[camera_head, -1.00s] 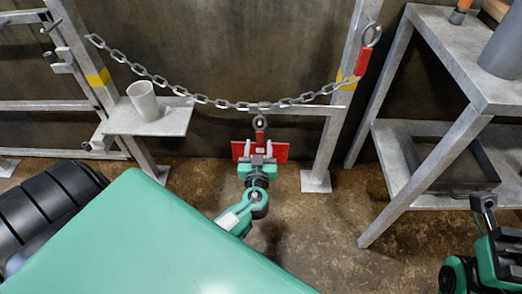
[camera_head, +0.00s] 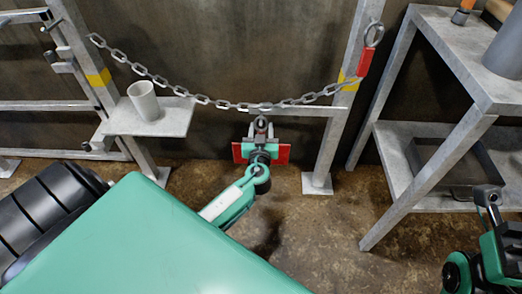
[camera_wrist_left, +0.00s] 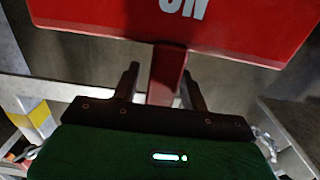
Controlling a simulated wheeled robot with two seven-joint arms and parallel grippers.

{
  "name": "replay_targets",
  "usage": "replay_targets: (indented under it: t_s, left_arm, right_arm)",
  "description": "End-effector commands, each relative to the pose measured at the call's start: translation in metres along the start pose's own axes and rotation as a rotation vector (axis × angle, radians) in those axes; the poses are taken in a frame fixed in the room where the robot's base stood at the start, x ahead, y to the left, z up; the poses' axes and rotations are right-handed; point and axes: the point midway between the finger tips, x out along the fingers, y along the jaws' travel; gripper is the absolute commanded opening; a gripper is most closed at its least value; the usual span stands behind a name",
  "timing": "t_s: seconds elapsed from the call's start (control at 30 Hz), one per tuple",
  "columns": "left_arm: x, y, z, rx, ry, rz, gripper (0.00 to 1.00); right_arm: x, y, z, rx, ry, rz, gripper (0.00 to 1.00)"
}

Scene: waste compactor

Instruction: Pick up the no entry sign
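The no entry sign (camera_head: 240,152) is a red plate hanging under the middle of a sagging chain (camera_head: 170,85). Its middle is hidden in the head view by my left gripper (camera_head: 261,128), which is in front of it. In the left wrist view, the red plate (camera_wrist_left: 230,25) shows part of white lettering, and its red stem (camera_wrist_left: 166,75) runs between the two fingers of my left gripper (camera_wrist_left: 163,88). The fingers look apart, with a gap visible beside the stem. My right gripper (camera_head: 488,195) is partly in view at the lower right; its fingers are unclear.
A white cup (camera_head: 144,101) stands on a small shelf (camera_head: 170,118) at left. The chain hangs between metal posts, with a red-tagged ring (camera_head: 373,35) on the right post (camera_head: 335,130). A metal table (camera_head: 440,50) with a dark tray (camera_head: 470,170) below stands at right.

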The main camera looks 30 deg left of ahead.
Motion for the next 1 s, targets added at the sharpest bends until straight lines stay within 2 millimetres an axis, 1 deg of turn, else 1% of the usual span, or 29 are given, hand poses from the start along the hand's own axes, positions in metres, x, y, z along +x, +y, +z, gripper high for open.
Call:
replay_targets:
  t_s: [0.03,0.17,0.2,0.57,0.67,0.8,0.87,0.97,1.0]
  left_arm:
    - [0.000,0.000,0.000,0.000,0.000,0.000,0.33]
    - [0.000,0.000,0.000,0.000,0.000,0.000,0.08]
    - [0.000,0.000,0.000,0.000,0.000,0.000,0.00]
    - [0.000,0.000,-0.002,-0.001,0.001,0.000,0.00]
    - [0.000,0.000,-0.006,-0.002,0.001,0.000,0.00]
    - [-0.001,0.000,-0.020,-0.003,0.002,-0.001,0.00]
    - [-0.012,0.001,-0.015,-0.002,-0.003,0.001,0.00]
    - [-0.031,0.000,-0.015,-0.002,-0.004,0.000,0.00]
    - [-0.040,0.000,-0.015,-0.001,-0.003,0.001,0.00]
  right_arm:
    - [0.000,0.000,0.000,0.000,-0.001,0.000,0.43]
    - [-0.001,0.000,0.000,0.000,-0.003,0.001,0.43]
    - [-0.001,0.000,0.000,0.000,-0.004,0.000,0.43]
    - [-0.001,0.000,0.000,-0.002,-0.004,-0.002,0.43]
    - [0.001,0.001,0.000,-0.003,-0.002,-0.002,0.43]
    - [0.004,0.003,-0.002,-0.011,-0.002,0.001,0.43]
    - [-0.002,0.005,-0.003,-0.018,-0.014,0.003,0.43]
    - [-0.004,0.007,-0.002,-0.024,-0.030,0.001,0.43]
    - [-0.005,0.007,-0.002,-0.025,-0.033,0.000,0.43]
